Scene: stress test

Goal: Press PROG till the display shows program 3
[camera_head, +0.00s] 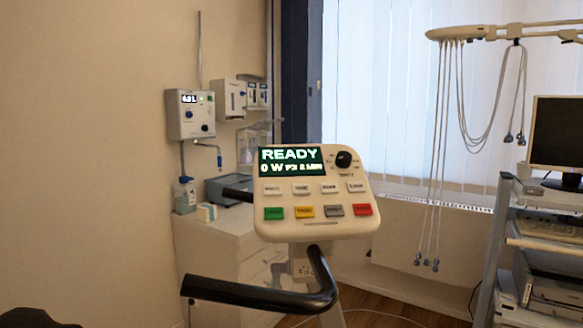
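The white control console (315,225) of an exercise ergometer stands in the middle, tilted slightly. Its dark display (291,161) reads READY in large letters, with a line below showing 0 W, a P with a digit, and minutes. The digit after P is too blurred to read surely. Below the display is a row of white buttons (301,189) with blurred labels, so I cannot tell which is PROG. Under it sit a green button (274,213), a yellow (305,212), a grey (334,210) and a red (362,209). A knob (343,159) is at upper right. Neither gripper is in view.
A black handlebar (255,296) curves in front of and below the console. A white cabinet (225,250) stands behind left, with wall devices (190,115) above. Hanging cables (443,150) and a cart with a monitor (557,135) are at right. A dark shape (35,319) shows bottom left.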

